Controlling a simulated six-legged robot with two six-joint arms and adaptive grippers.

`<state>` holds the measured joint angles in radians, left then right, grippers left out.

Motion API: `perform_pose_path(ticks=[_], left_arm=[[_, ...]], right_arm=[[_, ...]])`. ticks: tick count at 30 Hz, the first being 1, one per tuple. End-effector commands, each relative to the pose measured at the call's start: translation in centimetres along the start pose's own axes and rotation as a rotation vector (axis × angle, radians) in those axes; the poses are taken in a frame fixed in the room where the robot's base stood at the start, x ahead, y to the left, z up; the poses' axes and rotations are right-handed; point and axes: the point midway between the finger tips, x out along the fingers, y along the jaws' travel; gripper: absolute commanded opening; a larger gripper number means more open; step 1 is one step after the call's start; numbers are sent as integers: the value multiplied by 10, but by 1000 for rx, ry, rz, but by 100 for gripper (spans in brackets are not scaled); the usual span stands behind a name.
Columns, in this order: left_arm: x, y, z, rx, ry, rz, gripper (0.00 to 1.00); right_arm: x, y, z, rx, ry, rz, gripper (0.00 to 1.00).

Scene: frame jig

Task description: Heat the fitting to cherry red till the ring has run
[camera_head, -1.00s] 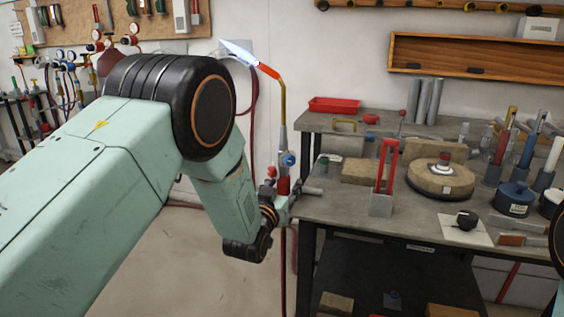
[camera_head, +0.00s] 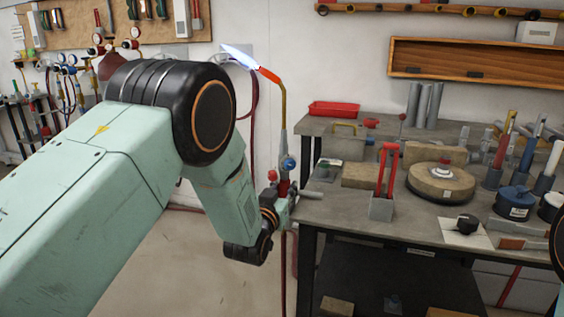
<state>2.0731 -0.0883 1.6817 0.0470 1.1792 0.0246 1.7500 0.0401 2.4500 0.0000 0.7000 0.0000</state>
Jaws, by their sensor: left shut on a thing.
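My left gripper (camera_head: 283,192) is shut on the torch (camera_head: 284,112), left of the bench's front left corner. The torch stands upright, with a red tip and a long blue-white flame (camera_head: 240,56) pointing up and left, away from the bench. A small pale piece, apparently the fitting (camera_head: 442,169), sits on a round tan block (camera_head: 440,186) on the bench. No cherry-red glow shows on it, and the ring is too small to make out. My right gripper is not in view; only a dark edge shows at far right.
The bench (camera_head: 345,214) holds a grey holder with red handles (camera_head: 381,206), a tan brick (camera_head: 362,175), a blue pot (camera_head: 514,201) and several upright tools at right. A red tray (camera_head: 334,108) lies at the back left. Air around the flame is clear of bench items.

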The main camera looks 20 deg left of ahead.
Motion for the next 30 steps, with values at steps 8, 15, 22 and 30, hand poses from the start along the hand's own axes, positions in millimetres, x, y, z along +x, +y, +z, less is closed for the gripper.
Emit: perform_pose_path(ticks=[8,15,22,30], left_arm=[[0,0,0,0,1,0,0],[1,0,-7,0,8,0,0],[1,0,-18,0,8,0,0],[1,0,-31,0,7,0,0]], right_arm=[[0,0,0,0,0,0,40],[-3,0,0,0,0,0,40],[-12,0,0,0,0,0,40],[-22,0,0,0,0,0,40]])
